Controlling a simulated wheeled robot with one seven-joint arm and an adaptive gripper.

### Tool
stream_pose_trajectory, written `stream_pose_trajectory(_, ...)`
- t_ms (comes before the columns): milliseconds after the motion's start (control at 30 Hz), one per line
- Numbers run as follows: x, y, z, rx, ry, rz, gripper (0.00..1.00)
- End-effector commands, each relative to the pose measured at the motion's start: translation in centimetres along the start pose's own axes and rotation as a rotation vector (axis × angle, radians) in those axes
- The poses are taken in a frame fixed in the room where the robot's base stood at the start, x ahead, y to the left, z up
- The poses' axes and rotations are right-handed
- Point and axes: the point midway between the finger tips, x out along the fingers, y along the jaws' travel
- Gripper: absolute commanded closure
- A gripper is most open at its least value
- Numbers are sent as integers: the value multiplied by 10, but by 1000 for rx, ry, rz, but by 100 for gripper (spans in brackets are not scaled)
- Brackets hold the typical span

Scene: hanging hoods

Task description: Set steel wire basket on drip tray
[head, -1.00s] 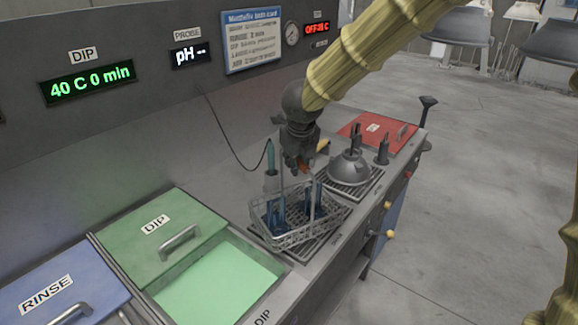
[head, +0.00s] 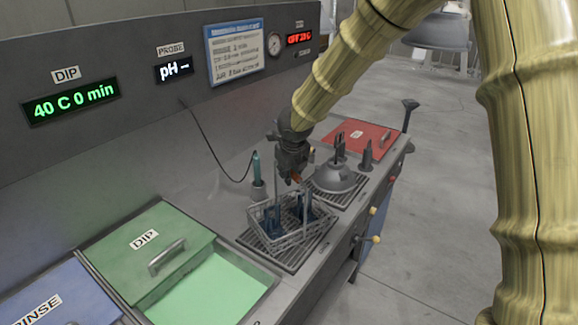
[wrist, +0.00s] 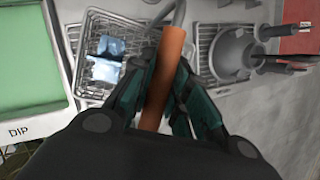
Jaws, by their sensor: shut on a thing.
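The steel wire basket (head: 291,238) holds dark blue pieces and is over the slotted drip tray (head: 262,258). It looks level and very low, but I cannot tell whether its bottom touches the tray. The wrist view shows the basket's wire mesh (wrist: 96,28) with the blue pieces inside, and the tray's slats (wrist: 74,36) beside it. My gripper (head: 294,179) is above the basket, shut on the orange grip (wrist: 162,78) of its tall handle. The fingers partly hide the grip and the basket's near side.
A probe (head: 257,170) stands in a holder behind the basket, with a cable to the back panel. A grey dome (head: 335,177) sits on another slotted tray at right. The open green DIP bath (head: 215,287) is at left. Valve knobs (head: 376,239) stick out in front.

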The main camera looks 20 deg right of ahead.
Motion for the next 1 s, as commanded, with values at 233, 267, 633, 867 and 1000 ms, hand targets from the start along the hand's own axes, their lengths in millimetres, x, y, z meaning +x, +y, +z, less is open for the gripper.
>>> stream_pose_trajectory(233,3,1,0,1,-3,1,100)
stream_pose_trajectory(267,3,1,0,1,-3,1,100)
stream_pose_trajectory(633,6,2,-2,0,0,1,60)
stream_pose_trajectory(867,6,1,-2,0,0,0,60)
stream_pose_trajectory(1000,3,1,-1,0,0,0,60)
